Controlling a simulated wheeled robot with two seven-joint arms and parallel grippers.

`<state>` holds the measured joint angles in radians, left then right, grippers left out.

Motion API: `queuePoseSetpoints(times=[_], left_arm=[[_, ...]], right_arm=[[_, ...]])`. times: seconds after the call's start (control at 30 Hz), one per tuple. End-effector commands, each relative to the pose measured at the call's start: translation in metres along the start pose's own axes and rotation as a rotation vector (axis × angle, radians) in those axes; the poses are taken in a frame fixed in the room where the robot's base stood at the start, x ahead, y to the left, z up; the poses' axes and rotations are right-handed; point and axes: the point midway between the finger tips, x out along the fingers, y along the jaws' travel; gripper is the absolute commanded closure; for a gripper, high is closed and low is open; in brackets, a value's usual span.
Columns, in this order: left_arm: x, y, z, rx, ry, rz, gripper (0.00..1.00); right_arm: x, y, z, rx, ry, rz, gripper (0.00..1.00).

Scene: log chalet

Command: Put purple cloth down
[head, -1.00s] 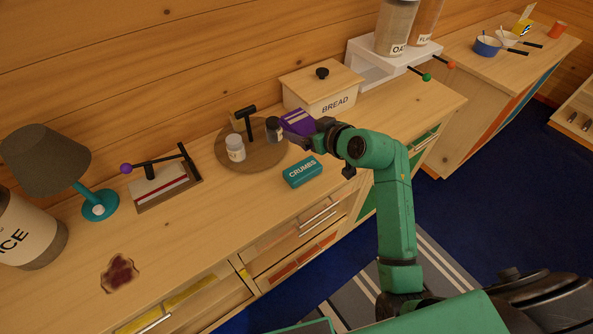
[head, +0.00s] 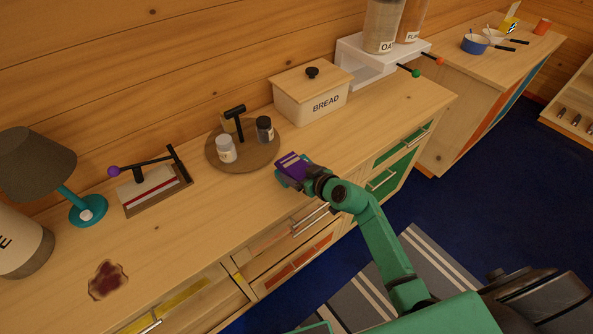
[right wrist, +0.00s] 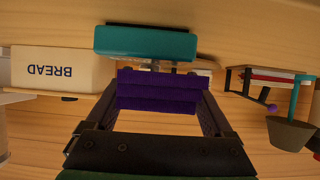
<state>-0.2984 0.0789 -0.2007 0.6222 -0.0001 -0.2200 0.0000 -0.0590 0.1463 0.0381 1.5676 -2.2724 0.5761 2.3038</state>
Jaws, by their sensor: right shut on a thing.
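In the right wrist view the cloth (right wrist: 160,90) spans the space between the two fingers. The teal crumbs box (right wrist: 145,42) shows just beyond the cloth there; in the head view the cloth and gripper mostly hide it. I cannot tell whether the cloth touches the box or the counter. My left gripper is not in view.
A round board (head: 243,152) carries jars and a black T-shaped handle. The bread box (head: 312,103) stands behind, right of it. A dark red stain (head: 107,281) lies on the counter at the left, near the lamp (head: 88,212). Bare counter lies between stain and gripper.

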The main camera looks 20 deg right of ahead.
Motion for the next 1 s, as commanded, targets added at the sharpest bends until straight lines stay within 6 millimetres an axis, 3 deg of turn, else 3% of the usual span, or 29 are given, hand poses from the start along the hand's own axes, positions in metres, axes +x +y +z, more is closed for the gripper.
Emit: queuePoseSetpoints(times=[0.37,0.4,0.43,0.73,0.87,1.0], left_arm=[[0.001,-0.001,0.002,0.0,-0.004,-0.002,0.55],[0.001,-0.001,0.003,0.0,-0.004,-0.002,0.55],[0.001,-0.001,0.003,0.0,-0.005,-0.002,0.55],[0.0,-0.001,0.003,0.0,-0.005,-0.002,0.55],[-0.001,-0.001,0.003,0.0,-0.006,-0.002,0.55],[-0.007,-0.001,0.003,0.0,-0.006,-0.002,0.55]], right_arm=[[0.004,0.0,0.009,0.0,0.0,0.001,1.0],[0.004,0.0,0.009,0.0,-0.001,0.001,0.1],[0.004,0.0,0.009,0.0,-0.001,0.001,0.0],[0.004,0.0,0.008,-0.001,-0.003,-0.001,0.0],[-0.002,0.0,-0.004,-0.004,-0.001,0.0,0.0],[-0.03,-0.001,-0.002,0.001,-0.004,0.0,0.0]])
